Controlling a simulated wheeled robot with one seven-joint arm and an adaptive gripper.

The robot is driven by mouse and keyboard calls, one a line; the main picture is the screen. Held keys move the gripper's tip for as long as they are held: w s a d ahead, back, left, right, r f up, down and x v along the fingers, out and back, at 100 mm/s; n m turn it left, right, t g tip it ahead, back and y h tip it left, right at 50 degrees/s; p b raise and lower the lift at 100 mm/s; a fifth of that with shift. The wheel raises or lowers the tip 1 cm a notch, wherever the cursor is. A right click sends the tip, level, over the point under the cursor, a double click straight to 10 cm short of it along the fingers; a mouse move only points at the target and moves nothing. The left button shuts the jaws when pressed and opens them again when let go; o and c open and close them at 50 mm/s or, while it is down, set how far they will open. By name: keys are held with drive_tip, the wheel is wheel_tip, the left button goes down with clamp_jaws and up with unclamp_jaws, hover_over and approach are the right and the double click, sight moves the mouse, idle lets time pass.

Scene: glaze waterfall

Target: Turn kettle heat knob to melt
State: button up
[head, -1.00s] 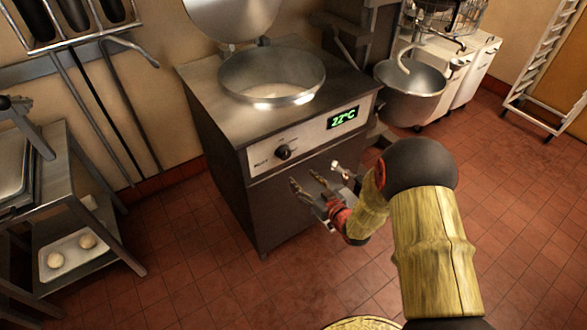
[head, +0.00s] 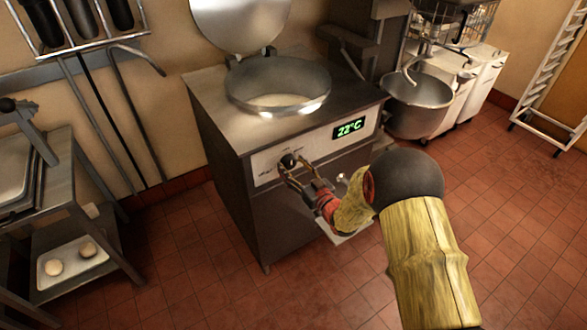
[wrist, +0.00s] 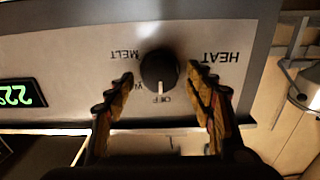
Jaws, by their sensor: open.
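The kettle heat knob (head: 287,160) is a round black dial on the light front panel of the steel kettle (head: 240,130). In the wrist view the picture is upside down; the knob (wrist: 159,70) has a pale pointer line toward OFF, with MELT on the left and HEAT on the right. My gripper (head: 291,171) is at the panel, and it also shows in the wrist view (wrist: 163,82). Its two fingers are open, one on each side of the knob, with gaps visible between fingers and knob. A green display (head: 349,128) reads 22°C.
The kettle's round pan (head: 278,85) is open, its lid raised behind. A mixer bowl (head: 418,103) stands to the right. A steel rack with a tray of dough balls (head: 72,266) stands to the left. The tiled floor in front is clear.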

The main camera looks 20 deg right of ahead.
drive_tip(key=c, duration=0.3)
drive_tip(key=c, duration=0.8)
